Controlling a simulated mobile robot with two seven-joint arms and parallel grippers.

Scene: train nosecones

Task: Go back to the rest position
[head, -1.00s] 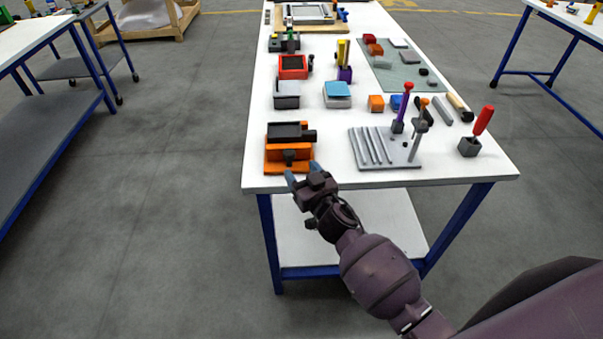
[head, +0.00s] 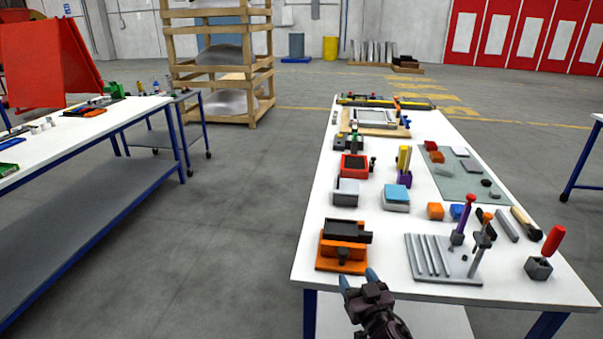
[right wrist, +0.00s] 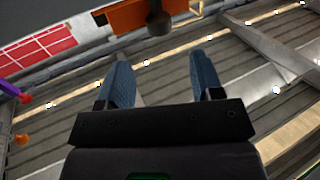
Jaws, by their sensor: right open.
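My right gripper (head: 358,279) is low in the head view, at the near edge of the white-topped table (head: 490,291), just in front of the orange and black vise (head: 343,246). Its two blue fingers are apart with nothing between them. In the right wrist view the open fingers of my right gripper (right wrist: 163,82) also show, empty. An orange piece (right wrist: 150,16) shows beyond the fingertips there. My left gripper is not in view.
A grey slotted rack (head: 440,262) and a red-handled tool in a grey block (head: 539,267) stand near the front edge. Several small blocks and fixtures fill the table behind. Another table (head: 85,127) stands at left, with clear floor (head: 215,240) between. Stacked wooden crates (head: 220,63) stand behind.

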